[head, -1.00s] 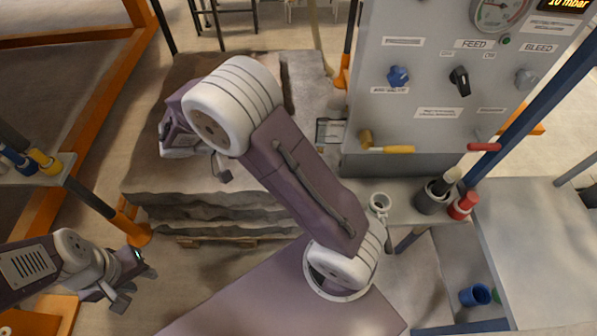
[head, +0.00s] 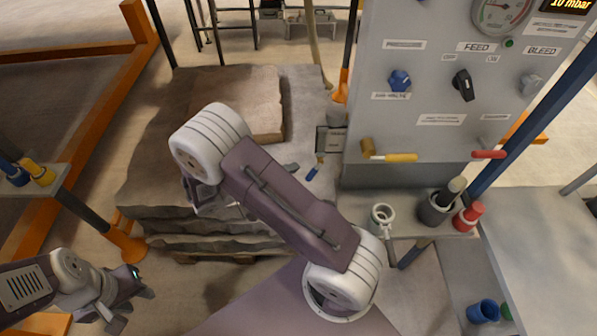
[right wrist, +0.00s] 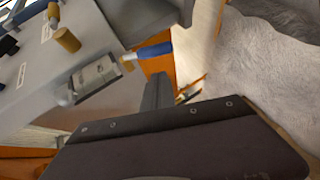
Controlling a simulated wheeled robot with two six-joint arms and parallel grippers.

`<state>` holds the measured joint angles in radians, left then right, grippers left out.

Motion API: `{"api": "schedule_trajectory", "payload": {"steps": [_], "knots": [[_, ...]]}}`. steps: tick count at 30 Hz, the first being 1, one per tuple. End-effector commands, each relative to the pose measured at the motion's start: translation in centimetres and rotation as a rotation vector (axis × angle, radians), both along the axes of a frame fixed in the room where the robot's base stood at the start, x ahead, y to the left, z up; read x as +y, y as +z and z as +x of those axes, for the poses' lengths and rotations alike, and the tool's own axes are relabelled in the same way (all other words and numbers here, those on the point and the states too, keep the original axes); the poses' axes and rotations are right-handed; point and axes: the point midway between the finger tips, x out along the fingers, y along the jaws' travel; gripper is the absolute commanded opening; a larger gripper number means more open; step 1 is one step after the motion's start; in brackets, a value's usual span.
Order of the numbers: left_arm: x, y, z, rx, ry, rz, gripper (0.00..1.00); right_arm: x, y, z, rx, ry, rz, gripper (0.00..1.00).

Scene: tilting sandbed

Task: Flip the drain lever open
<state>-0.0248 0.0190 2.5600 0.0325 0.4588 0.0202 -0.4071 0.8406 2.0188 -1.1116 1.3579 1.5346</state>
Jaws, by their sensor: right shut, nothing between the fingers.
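A small blue-handled lever (head: 312,173) with a brass pivot sits below a grey box at the panel's left side. In the right wrist view the blue lever (right wrist: 152,50) points to the right from its brass pivot. I cannot read a drain label on it. My right gripper (head: 290,168) is mostly hidden behind its own arm; a grey tip shows just left of the blue handle, apart from it. In the right wrist view the shut, empty right gripper (right wrist: 157,90) is below the lever. My left gripper (head: 133,309) is open and empty at lower left.
The grey panel (head: 440,95) carries knobs, a yellow lever (head: 400,157) and a red lever (head: 488,154). A stone block (head: 240,95) lies on the layered bed (head: 150,190) left of the panel.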

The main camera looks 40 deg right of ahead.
Motion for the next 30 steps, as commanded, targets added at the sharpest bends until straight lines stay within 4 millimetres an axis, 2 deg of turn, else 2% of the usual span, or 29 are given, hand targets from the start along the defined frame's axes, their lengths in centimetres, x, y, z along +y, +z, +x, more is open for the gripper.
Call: {"api": "schedule_trajectory", "payload": {"steps": [6, 17, 19, 24, 30], "knots": [[0.0, 0.5, 0.0, 0.0, 0.0, 0.0, 0.36, -1.6, -0.9, -1.8, 0.003, 0.001, 0.0, 0.0], [0.0, 0.5, 0.0, 0.0, 0.0, 0.0, 0.36, -1.8, -1.1, -2.1, 0.0, 0.001, 0.001, 0.0], [0.0, 0.0, 0.0, 0.0, 0.0, 0.0, 0.36, -1.8, -1.5, -2.1, 0.007, 0.001, -0.009, 0.0], [0.0, -2.8, 0.0, 0.0, 0.0, 0.0, 0.36, -2.3, -2.8, -2.4, 0.072, 0.001, -0.103, 0.0], [0.0, -3.1, 0.0, 0.0, 0.0, 0.0, 0.36, -2.7, -2.6, -2.7, 0.074, 0.0, -0.105, 0.0]]}}
